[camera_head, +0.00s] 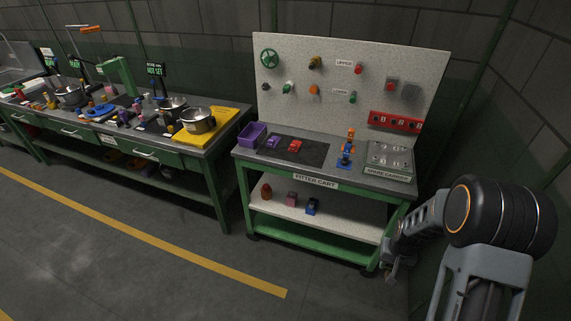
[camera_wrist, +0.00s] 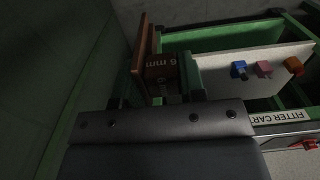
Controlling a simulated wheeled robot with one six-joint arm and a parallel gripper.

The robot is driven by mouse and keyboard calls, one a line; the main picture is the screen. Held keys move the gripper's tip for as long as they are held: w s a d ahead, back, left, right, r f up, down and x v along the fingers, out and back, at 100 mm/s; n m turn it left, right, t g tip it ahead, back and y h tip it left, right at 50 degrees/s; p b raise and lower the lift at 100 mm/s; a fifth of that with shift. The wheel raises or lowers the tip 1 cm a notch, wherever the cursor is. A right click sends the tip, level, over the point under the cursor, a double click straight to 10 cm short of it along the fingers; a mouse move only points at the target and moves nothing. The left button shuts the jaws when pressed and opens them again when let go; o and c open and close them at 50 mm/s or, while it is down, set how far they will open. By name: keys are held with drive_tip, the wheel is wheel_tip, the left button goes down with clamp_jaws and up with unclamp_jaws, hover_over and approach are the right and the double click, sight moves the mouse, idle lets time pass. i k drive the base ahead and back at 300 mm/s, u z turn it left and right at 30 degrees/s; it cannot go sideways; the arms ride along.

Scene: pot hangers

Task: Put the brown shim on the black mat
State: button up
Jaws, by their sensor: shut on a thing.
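A brown shim (camera_wrist: 162,70) marked "6 mm" is between the fingers of my gripper (camera_wrist: 168,90) in the wrist view, and the gripper is shut on it. In the head view my gripper (camera_head: 389,268) is low at the right, beside the cart's right front leg and below its top. I cannot make out the shim there. The black mat (camera_head: 316,154) lies flat on the left and middle of the cart top, above and left of my gripper. A purple block (camera_head: 273,142) and a red block (camera_head: 295,146) are on the mat's left part.
The fitter cart (camera_head: 316,182) has a pegboard (camera_head: 414,73) behind. Several small items stand on the shelf (camera_head: 340,222). The mat's right part is clear.

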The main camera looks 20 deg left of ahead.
sight(308, 161)
drive_tip(key=z, duration=0.4)
drive_tip(key=k, duration=0.2)
drive_tip(key=u, duration=1.65)
drive_tip(key=i, duration=1.6)
drive_tip(key=z, duration=0.35)
